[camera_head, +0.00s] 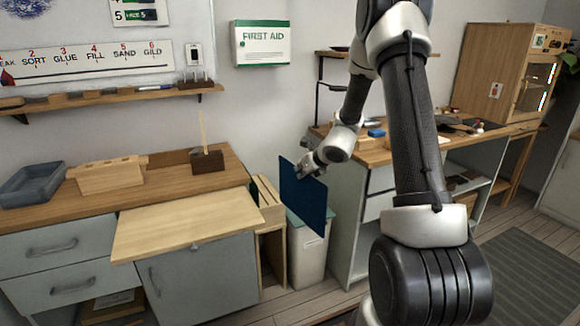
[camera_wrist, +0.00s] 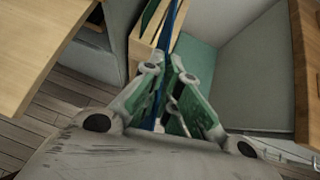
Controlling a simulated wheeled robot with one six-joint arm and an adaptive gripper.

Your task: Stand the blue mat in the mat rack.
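The blue mat (camera_head: 304,204) hangs upright from my gripper (camera_head: 311,166), its broad face showing in the head view. In the wrist view the mat (camera_wrist: 174,27) is seen almost edge-on, as a thin blue strip between the fingers of my gripper (camera_wrist: 166,78). The fingers are closed on it. The wooden mat rack (camera_head: 273,246) stands on the floor to the left of the mat. Its slatted top (camera_wrist: 146,52) lies just left of the mat in the wrist view, with a dark green sheet in it. The mat hides part of the rack's surroundings.
A pale bin (camera_head: 309,266) with a green lid (camera_wrist: 198,60) stands right of the rack, behind the mat. A wooden bench (camera_head: 60,208) with a pulled-out board (camera_head: 190,222) is on the left. A workbench (camera_head: 345,205) bounds the right side.

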